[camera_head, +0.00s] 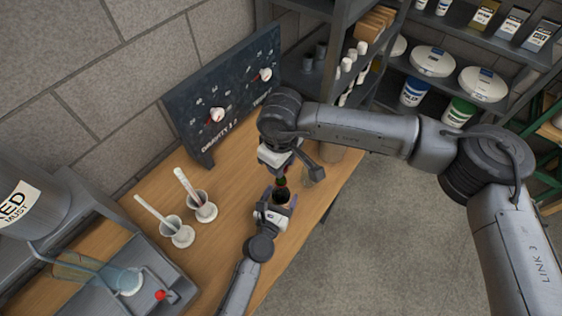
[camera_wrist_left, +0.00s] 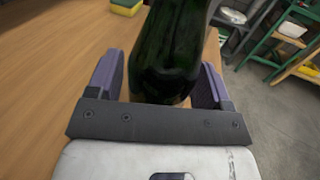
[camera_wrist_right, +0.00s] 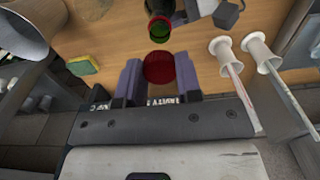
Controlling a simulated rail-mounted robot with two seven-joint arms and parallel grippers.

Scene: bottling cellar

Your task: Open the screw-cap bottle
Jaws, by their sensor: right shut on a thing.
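The dark green bottle (camera_head: 281,196) stands upright on the wooden bench; it fills the middle of the left wrist view (camera_wrist_left: 165,50). My left gripper (camera_head: 279,206) has its fingers on either side of the bottle's body, with a narrow gap showing at the left finger. My right gripper (camera_wrist_right: 159,80) is shut on the red screw cap (camera_wrist_right: 158,66). In the right wrist view the bottle's mouth (camera_wrist_right: 160,28) shows uncovered, and the cap is apart from it. In the head view the cap is mostly hidden under my right gripper (camera_head: 280,170).
Two white stands (camera_head: 203,208) (camera_head: 174,230) with rods are left on the bench (camera_head: 235,190). A dark gauge board (camera_head: 225,95) is behind, and a grey tray (camera_head: 150,290) at the lower left. A sponge (camera_wrist_right: 84,65) lies on the bench. Shelves with tubs stand at the right.

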